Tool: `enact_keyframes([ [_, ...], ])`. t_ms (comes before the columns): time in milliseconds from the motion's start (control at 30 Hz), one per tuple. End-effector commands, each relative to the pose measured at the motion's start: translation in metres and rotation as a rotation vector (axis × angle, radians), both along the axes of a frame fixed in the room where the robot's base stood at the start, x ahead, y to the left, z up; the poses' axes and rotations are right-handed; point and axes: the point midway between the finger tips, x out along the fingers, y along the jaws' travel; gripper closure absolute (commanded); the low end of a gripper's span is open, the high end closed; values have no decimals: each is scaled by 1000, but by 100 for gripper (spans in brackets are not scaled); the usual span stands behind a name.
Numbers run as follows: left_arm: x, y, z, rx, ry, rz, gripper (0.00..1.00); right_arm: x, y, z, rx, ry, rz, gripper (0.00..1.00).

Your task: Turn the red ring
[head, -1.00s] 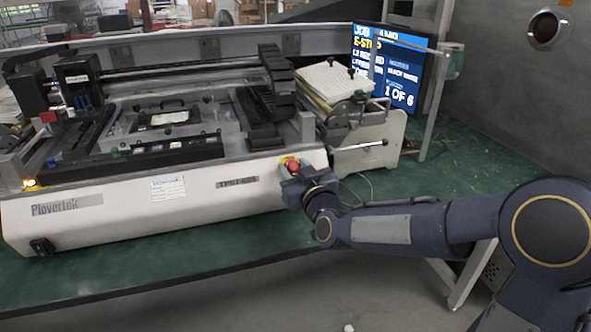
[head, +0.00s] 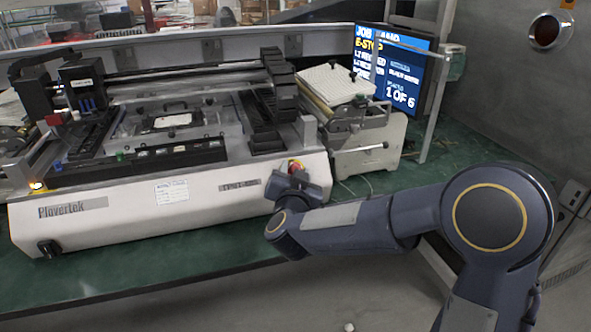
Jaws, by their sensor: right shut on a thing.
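The red ring (head: 296,165) is the red emergency-stop knob on a yellow base. It sits at the right end of the front panel of a pale machine (head: 130,225) marked Plovertek. My right gripper (head: 293,177) reaches it from the front and right and is shut on it. The gripper hides the knob's lower part, and the fingertips are hard to make out. My left gripper is not in view.
A screen (head: 408,92) at the back shows E-STOP and 1 OF 6. A pale feeder unit (head: 375,150) stands right of the machine. The green bench (head: 450,140) is clear at the right. A grey wall is at far right.

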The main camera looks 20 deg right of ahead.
Motion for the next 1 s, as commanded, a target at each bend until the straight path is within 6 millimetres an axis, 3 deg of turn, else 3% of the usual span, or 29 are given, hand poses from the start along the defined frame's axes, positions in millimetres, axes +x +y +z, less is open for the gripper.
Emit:
enact_keyframes([
  [600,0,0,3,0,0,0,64,0,0,0,38,1,-31,85],
  [633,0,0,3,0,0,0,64,0,0,0,38,1,-31,60],
  [767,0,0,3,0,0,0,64,0,0,0,38,1,-31,43],
  [1000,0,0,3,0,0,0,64,0,0,0,37,1,-30,41],
])
